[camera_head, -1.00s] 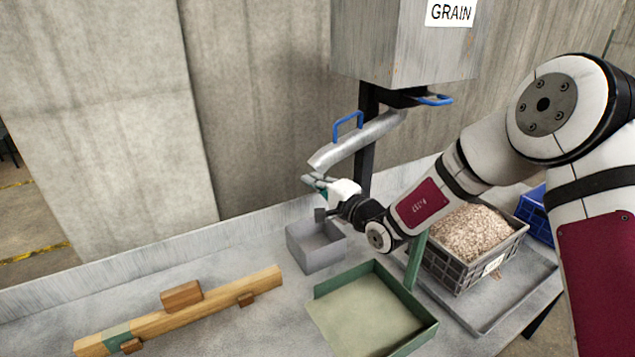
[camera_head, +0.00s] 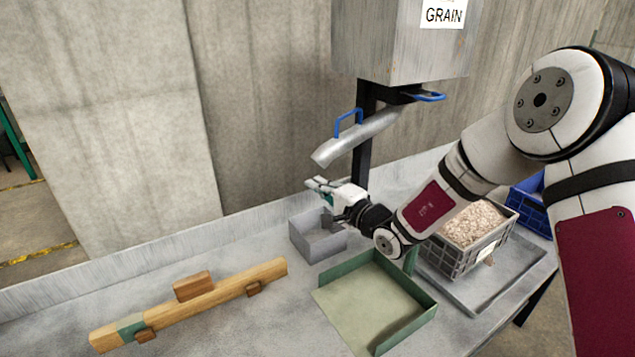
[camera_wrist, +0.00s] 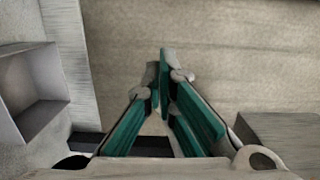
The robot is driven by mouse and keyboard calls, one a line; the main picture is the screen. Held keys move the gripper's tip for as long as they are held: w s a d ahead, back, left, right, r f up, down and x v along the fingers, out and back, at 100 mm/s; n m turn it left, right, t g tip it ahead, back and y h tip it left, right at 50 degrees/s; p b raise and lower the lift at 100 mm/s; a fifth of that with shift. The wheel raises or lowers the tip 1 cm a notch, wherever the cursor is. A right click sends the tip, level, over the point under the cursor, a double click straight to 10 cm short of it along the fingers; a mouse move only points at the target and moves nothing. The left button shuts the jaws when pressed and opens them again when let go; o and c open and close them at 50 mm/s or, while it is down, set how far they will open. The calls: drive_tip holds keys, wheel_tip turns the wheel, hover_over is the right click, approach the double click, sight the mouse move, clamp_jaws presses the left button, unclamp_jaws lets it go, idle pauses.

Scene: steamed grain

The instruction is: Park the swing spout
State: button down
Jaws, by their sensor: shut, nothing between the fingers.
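The swing spout (camera_head: 358,137) is a grey metal chute under the grain hopper (camera_head: 405,40). It slopes down to the left, its open lower end over the small grey box (camera_head: 304,243). A blue handle (camera_head: 348,121) stands on top of it. My gripper (camera_head: 314,184) is just below the spout's lower end and appears apart from it. The wrist view shows the teal-padded fingers (camera_wrist: 163,65) closed together with nothing between them. The spout cannot be made out in the wrist view.
A green-walled tray (camera_head: 372,310) lies in front of my arm. A grey crate of grain (camera_head: 455,262) stands on a metal tray (camera_head: 498,290) at right, a blue crate (camera_head: 530,208) behind it. A wooden beam (camera_head: 230,289) lies at left. A dark post (camera_head: 363,170) stands behind my gripper.

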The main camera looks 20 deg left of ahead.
drive_tip(key=s+a, duration=0.2)
drive_tip(key=s, duration=0.5)
drive_tip(key=shift+s+r, duration=0.2)
